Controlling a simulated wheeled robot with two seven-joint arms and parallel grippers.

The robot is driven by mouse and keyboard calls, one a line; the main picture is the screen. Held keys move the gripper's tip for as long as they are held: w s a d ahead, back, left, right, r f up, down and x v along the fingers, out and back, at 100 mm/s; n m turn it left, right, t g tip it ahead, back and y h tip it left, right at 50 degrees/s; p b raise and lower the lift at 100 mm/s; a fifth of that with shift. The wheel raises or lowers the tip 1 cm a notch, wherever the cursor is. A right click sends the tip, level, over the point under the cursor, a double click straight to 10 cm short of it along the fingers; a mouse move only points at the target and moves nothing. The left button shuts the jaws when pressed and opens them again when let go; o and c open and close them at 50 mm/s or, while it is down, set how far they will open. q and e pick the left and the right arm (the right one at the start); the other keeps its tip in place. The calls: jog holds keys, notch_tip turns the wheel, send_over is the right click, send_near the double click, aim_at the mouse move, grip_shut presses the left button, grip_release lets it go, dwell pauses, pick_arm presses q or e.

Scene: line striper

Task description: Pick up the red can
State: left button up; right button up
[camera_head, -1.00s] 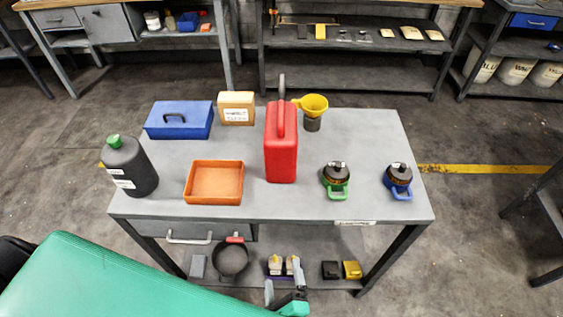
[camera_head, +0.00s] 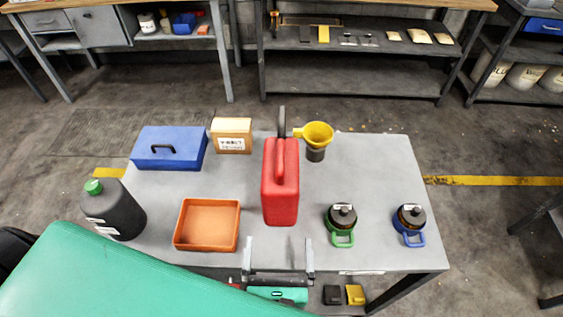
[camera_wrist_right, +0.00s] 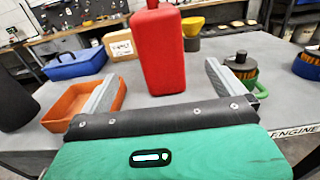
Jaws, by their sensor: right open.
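The red can (camera_head: 281,190) stands upright on the grey table, near its middle, with a grip on top. It also shows in the right wrist view (camera_wrist_right: 163,55), straight ahead between the two fingers. My right gripper (camera_head: 281,242) is open and empty at the table's front edge, just in front of the can and apart from it. In the right wrist view the right gripper's fingers (camera_wrist_right: 160,80) are spread wide on either side of the can. My left gripper is not in view.
An orange tray (camera_head: 207,225) lies left of the can; a green-handled brush (camera_head: 342,222) and a blue-handled one (camera_head: 409,222) stand right. Behind are a blue box (camera_head: 168,149), a cardboard box (camera_head: 231,136) and a yellow funnel (camera_head: 317,134). A dark bottle (camera_head: 115,210) stands far left.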

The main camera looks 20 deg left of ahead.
aim_at(280, 207)
jog(key=p+x, duration=0.3)
jog(key=x, duration=0.6)
jog(key=shift+w, duration=0.15)
jog(key=shift+w+a+r+p, duration=0.2)
jog(key=shift+w+p, duration=0.3)
jog(key=shift+p, duration=0.1)
pick_arm(q)
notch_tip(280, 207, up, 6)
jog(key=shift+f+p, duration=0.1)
jog(key=shift+p, duration=0.7)
pick_arm(e)
jog(key=x, duration=0.4)
jog(key=shift+f, duration=0.3)
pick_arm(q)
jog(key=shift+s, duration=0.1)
